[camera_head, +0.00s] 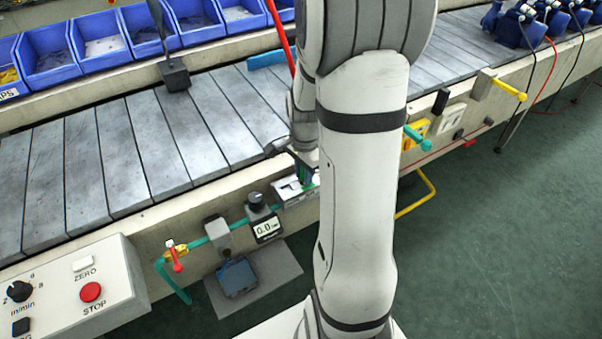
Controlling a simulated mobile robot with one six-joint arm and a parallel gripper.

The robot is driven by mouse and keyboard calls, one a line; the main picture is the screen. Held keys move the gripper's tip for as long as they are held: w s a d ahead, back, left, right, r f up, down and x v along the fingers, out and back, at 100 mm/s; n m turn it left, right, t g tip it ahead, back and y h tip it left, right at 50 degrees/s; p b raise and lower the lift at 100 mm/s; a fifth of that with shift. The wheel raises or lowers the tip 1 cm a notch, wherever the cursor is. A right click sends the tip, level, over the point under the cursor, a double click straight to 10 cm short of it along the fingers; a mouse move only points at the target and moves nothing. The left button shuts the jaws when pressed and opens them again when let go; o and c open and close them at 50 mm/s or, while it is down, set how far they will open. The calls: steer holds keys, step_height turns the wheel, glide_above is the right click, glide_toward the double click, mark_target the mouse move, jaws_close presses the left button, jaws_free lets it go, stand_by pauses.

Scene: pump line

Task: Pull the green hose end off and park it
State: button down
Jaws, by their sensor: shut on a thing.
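My gripper (303,176) shows just left of my white arm, low against the front of the conveyor, and is partly hidden by the arm. It is shut on the green hose end (311,184), of which only a little shows. Beside it, a small pale block (291,188) is fixed to the conveyor side. A green pipe (195,243) runs along the side rail from there to the left, past a digital gauge (267,228). A green peg-like piece (415,137) sticks out of the rail right of my arm. I cannot tell whether the hose end is seated or free.
A yellow peg (510,89) sticks out farther right. A red-handled valve (175,257) and a control box (75,290) stand at the left. Blue bins (100,42) line the back of the slatted conveyor (130,140). The green floor at the right is mostly clear.

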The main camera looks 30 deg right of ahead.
steer(key=shift+r, duration=0.15)
steer(key=shift+r+p, duration=1.2)
steer(key=shift+r, duration=0.25)
steer(key=shift+a+r, duration=0.1)
steer(key=a+r+p, duration=0.4)
steer(key=a+p, duration=0.1)
steer(key=p, duration=0.4)
steer(key=shift+d+f+b, duration=0.1)
steer(key=shift+f+b, duration=2)
steer(key=shift+f, duration=0.85)
steer(key=shift+f+b, duration=0.65)
steer(key=shift+f, duration=0.05)
